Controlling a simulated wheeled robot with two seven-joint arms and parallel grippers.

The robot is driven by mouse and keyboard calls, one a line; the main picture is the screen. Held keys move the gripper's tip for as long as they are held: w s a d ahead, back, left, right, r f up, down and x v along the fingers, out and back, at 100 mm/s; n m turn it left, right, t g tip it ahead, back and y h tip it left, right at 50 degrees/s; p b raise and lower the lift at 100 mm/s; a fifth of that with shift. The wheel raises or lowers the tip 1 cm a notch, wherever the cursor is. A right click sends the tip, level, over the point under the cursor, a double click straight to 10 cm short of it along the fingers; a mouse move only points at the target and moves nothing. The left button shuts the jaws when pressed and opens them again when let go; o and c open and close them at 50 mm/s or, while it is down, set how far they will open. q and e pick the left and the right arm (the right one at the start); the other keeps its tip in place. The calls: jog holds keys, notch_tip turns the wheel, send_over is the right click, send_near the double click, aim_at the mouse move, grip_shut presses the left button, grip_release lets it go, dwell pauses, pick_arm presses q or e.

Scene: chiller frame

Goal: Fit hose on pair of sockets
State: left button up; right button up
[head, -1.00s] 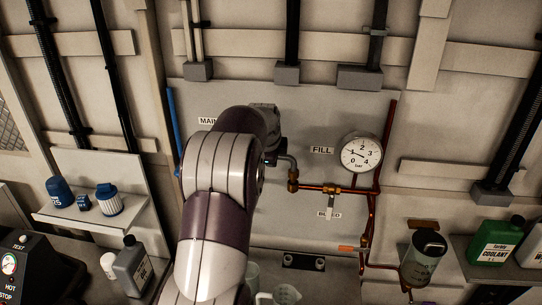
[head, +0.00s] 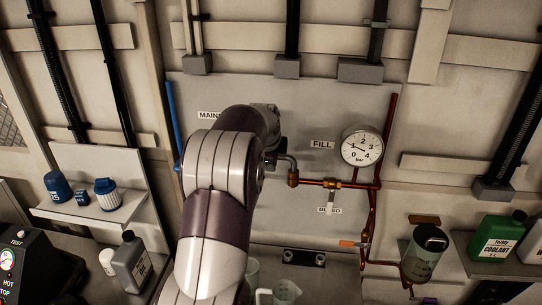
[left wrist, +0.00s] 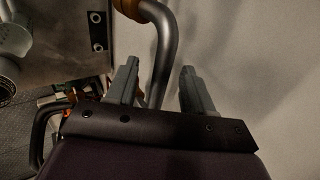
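A short bent grey hose (head: 289,163) curves from the brass socket (head: 293,178) below the FILL label towards my left gripper (head: 270,158). My left arm covers the panel below the MAIN label (head: 208,115), so a socket there cannot be seen. In the left wrist view the hose (left wrist: 168,42) runs down from a brass fitting (left wrist: 128,6) between the two spread grey fingers of my left gripper (left wrist: 160,67). It lies nearer the left finger, with a clear gap to the right one. Its lower end is hidden behind the gripper. My right gripper is not in view.
A black two-hole block (head: 303,257) and a clear jug (head: 285,292) are below. Bottles stand on the side shelves. The panel right of the arm is mostly clear.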

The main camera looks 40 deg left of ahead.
pick_arm(q)
jog(key=shift+s+r, duration=0.1)
jog(key=b+v, duration=0.4)
jog(key=v, duration=0.8)
jog(key=shift+d+r, duration=0.2)
jog(key=shift+s, duration=0.1)
